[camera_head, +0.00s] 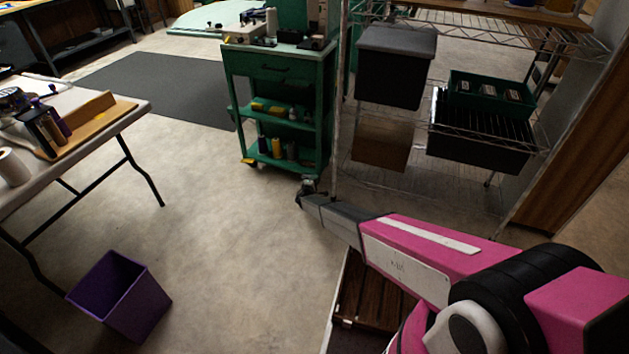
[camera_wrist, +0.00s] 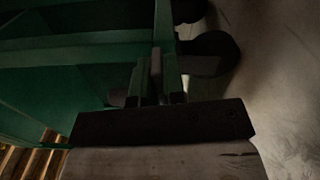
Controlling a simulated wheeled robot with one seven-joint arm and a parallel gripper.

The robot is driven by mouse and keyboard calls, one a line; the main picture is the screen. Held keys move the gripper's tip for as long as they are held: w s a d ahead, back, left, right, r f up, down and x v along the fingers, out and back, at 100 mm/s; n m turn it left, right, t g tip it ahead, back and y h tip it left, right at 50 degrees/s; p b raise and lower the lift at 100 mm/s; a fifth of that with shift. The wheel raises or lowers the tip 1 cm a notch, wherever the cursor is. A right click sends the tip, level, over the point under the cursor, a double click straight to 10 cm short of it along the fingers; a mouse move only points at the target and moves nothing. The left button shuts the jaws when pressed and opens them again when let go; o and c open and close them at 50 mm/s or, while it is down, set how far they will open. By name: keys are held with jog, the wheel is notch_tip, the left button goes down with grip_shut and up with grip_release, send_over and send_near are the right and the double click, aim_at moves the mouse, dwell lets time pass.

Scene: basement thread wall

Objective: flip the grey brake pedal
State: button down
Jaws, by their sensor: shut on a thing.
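The green cart (camera_head: 275,80) stands on casters, and my gripper (camera_head: 307,192) reaches its lower front right corner in the head view. In the wrist view my gripper (camera_wrist: 157,92) has its two fingers close together on a narrow greyish piece, which I take for the grey brake pedal (camera_wrist: 156,72). A dark caster wheel (camera_wrist: 214,58) is just right of the fingers. The pedal is dim and mostly covered by the fingers, so its tilt cannot be told. In the head view the gripper and caster hide it.
A wire shelf with a black bin (camera_head: 396,65) stands close right of the cart. A table (camera_head: 95,100) is at left, with a purple bin (camera_head: 120,295) on the floor below it.

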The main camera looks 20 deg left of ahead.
jog(key=m, duration=0.2)
jog(key=f+m, duration=0.1)
jog(key=m, duration=0.1)
jog(key=shift+d+f, duration=0.1)
jog(key=shift+f, duration=0.1)
jog(key=c, duration=1.2)
grip_release()
jog(key=shift+s, duration=0.1)
